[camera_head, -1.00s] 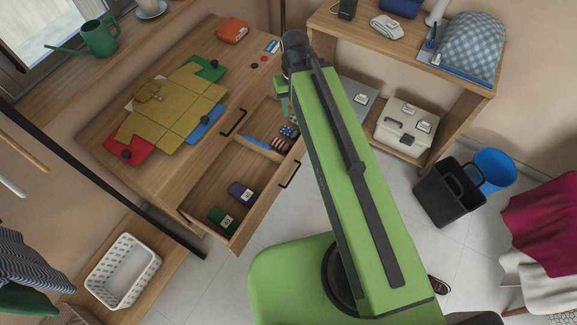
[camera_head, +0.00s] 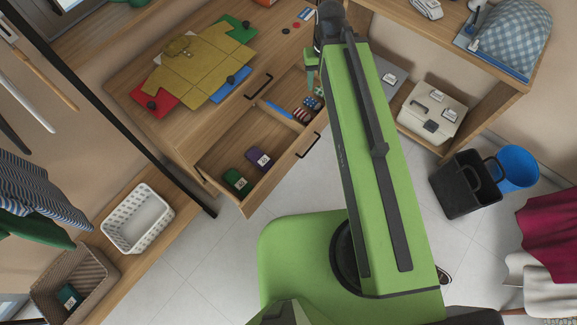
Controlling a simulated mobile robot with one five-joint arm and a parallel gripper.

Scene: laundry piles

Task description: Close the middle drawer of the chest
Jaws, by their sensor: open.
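The wooden chest (camera_head: 190,130) stands at centre left. One drawer (camera_head: 282,179) is pulled well out below a closed drawer whose dark handle (camera_head: 259,86) shows. The open drawer's black handle (camera_head: 310,145) is on its front panel. Inside lie a green folded item (camera_head: 236,181), a purple folded item (camera_head: 261,160) and, behind a divider, patterned rolled items (camera_head: 310,105). My gripper (camera_head: 312,78) is at the far end of my green arm, above the drawer's right end; it is open, but the arm hides most of it. Contact with the drawer cannot be seen.
A white basket (camera_head: 138,217) is at left.

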